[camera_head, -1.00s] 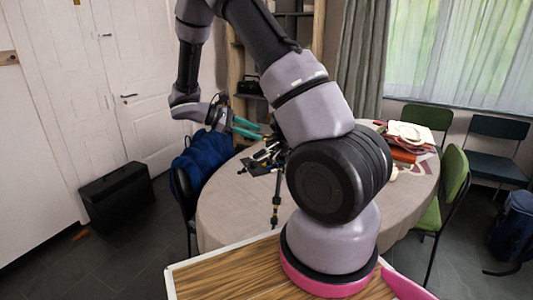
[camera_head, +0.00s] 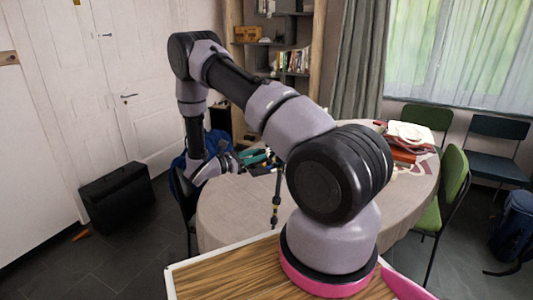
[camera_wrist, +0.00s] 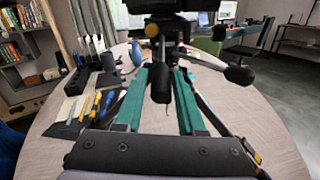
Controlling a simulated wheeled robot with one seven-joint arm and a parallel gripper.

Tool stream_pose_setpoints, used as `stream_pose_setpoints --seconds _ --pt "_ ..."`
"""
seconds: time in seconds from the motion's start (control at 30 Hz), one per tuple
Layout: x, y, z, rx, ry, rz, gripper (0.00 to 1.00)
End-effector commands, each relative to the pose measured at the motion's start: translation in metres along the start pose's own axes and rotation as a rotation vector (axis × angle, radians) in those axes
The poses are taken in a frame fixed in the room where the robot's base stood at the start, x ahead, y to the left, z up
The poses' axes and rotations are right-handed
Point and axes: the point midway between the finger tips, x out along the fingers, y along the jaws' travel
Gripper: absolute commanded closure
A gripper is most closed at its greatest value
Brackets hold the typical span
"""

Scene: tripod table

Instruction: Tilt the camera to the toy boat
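The black camera (camera_wrist: 165,5) shows at the top of the wrist view, cut off by the frame, on a tripod head with knobs. The head's dark pan handle (camera_wrist: 162,84) points down towards me, between my gripper's two green fingers. My gripper (camera_wrist: 164,72) is open, its fingers apart on either side of the handle; I cannot tell whether they touch it. I cannot make out a toy boat in either view.
The round table (camera_head: 235,215) carries tools (camera_wrist: 98,104) and a blue object (camera_wrist: 136,54) left of the handle. Red and white items (camera_head: 405,145) lie on its right side. Chairs (camera_head: 455,180) stand around it. A black box (camera_head: 117,194) is on the floor at left.

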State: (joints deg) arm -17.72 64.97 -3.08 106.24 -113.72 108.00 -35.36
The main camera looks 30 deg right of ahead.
Motion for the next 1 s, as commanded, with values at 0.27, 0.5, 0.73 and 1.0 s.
stream_pose_setpoints --seconds 0.27,0.5,0.73,1.0 --pt "0.037 -0.001 0.000 0.000 0.001 -0.002 0.61" --pt "0.042 0.000 0.000 0.000 0.001 0.000 0.61" --pt "0.042 0.000 0.000 0.000 0.001 0.000 1.00" --pt "0.042 0.000 0.000 0.001 0.001 -0.001 1.00"
